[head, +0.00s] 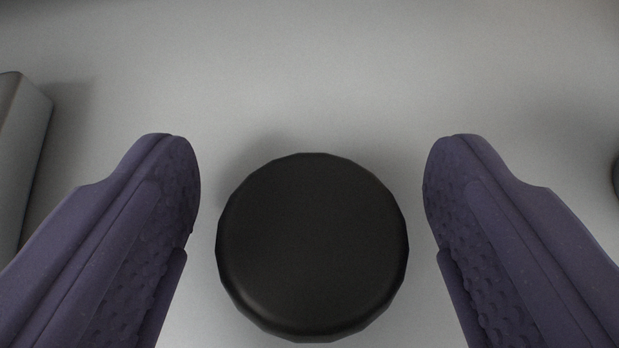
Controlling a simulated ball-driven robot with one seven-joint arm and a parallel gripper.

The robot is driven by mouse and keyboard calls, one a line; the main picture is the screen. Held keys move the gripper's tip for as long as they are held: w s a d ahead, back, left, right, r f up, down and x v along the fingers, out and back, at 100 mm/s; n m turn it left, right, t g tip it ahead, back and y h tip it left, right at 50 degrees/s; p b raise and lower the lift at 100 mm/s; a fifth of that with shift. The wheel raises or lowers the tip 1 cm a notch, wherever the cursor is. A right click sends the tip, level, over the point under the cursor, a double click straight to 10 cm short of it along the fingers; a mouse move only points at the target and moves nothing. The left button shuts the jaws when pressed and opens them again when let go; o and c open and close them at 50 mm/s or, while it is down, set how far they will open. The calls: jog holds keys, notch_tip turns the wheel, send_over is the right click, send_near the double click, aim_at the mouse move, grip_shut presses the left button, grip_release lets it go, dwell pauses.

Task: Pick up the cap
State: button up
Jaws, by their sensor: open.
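The cap (312,245) is a round, black, faceted-edged disc, seen from above in the lower middle of the head view. It appears to lie on a light grey surface. My gripper (311,190) is open, with one purple textured finger to the left of the cap and one to the right. A gap shows between each finger and the cap's edge, so neither touches it in the picture. I cannot tell exactly how far the fingertips are above the surface.
The light grey surface (300,80) is bare beyond the cap. A grey block-like object (20,140) stands at the left edge. Part of a dark object (615,180) shows at the right edge, mostly out of view.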

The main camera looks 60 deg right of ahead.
jog(key=shift+c, duration=0.2)
jog(key=c, duration=1.1)
jog(key=shift+r, duration=0.1)
